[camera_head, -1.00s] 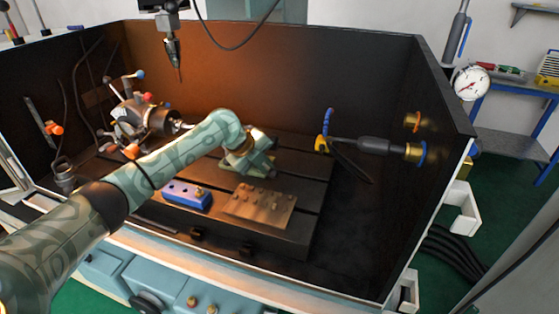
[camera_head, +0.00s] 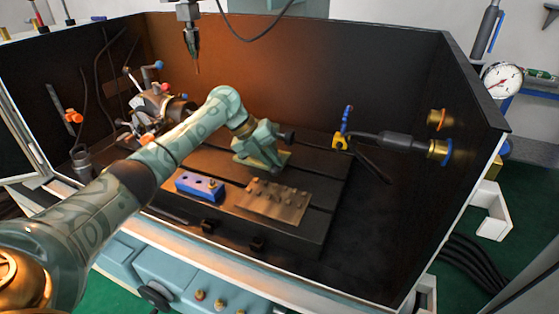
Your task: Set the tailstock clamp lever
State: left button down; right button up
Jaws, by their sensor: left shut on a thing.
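The teal tailstock (camera_head: 262,150) stands on the dark slotted table, right of the chuck (camera_head: 172,108). A dark round knob shows at its right side. My left arm reaches over the table from the lower left, and its hand (camera_head: 243,129) is at the upper left of the tailstock. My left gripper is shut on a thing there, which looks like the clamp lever. The fingers and most of the lever are hidden or too small to make out. My right gripper is not in view.
A blue block (camera_head: 200,187) and a brown plate with several studs (camera_head: 273,201) lie in front of the tailstock. A spindle with a pointed tool (camera_head: 191,38) hangs above. A dark nozzle with a yellow fitting (camera_head: 375,141) juts from the right wall. Dark enclosure walls surround the table.

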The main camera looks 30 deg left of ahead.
pick_arm(q)
jog(key=shift+s+a+f, duration=0.1)
jog(key=shift+s+f, duration=0.05)
jog(key=shift+f, duration=0.25)
jog(key=c, duration=1.7)
grip_release()
jog(key=shift+s+a+r, duration=0.1)
jog(key=shift+s+r, duration=0.05)
jog(key=shift+r, duration=0.15)
jog(key=shift+r, duration=0.15)
jog(key=p+v, duration=0.5)
jog(key=v, duration=1.1)
